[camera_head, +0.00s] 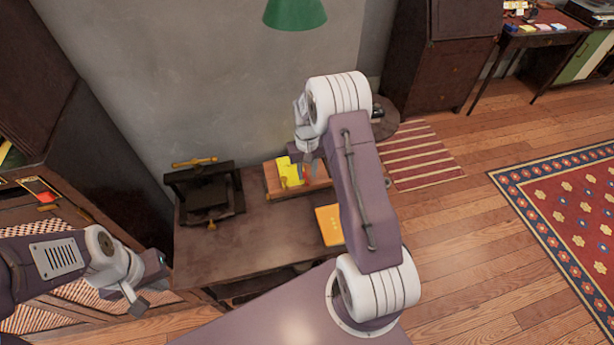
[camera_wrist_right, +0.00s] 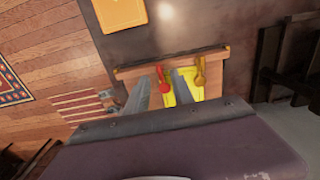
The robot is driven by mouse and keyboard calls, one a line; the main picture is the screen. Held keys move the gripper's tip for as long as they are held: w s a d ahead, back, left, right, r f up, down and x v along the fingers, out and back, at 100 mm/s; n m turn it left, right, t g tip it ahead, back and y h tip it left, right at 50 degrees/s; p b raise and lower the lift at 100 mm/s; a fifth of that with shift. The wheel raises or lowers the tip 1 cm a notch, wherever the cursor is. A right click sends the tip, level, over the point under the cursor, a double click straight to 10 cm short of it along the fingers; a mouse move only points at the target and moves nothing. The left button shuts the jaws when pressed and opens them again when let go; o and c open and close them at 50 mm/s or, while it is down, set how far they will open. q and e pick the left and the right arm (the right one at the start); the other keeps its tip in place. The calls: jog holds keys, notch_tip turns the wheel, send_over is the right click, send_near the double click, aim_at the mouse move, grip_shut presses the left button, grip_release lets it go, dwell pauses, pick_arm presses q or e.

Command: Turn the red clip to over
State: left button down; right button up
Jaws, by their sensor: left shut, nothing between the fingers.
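The red clip (camera_wrist_right: 164,80) sits on a wooden rack (camera_wrist_right: 218,57) in the right wrist view, with its rounded end over a yellow card. In the head view, the rack (camera_head: 283,194) stands on the dark table against the wall, and the clip is a small red spot (camera_head: 306,174) partly hidden by my right gripper (camera_head: 311,170). My right gripper also shows in the wrist view (camera_wrist_right: 160,84), its fingers apart on either side of the clip; I cannot tell if they touch it. My left gripper (camera_head: 139,305) is shut and empty at the lower left, away from the rack.
A brass clip (camera_wrist_right: 200,75) is beside the red one on the rack. An orange book (camera_head: 328,224) lies on the table (camera_head: 240,245) in front. A black press (camera_head: 205,192) stands at the table's left. The table's middle is clear.

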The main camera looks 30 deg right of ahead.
aim_at(307, 180)
notch_tip(307, 180, up, 6)
jog(key=shift+r, duration=0.1)
dwell(0.4)
jog(key=s+a+r+n+t, duration=0.1)
jog(key=s+a+r+n, duration=0.1)
jog(key=s+a+r, duration=0.4)
jog(key=s+a+f, duration=0.1)
jog(key=s+a, duration=0.1)
jog(key=s, duration=0.4)
jog(key=s+a+f, duration=0.1)
jog(key=s+a, duration=0.1)
jog(key=s, duration=0.4)
jog(key=shift+s+a+f, duration=0.35)
jog(key=shift+a, duration=0.05)
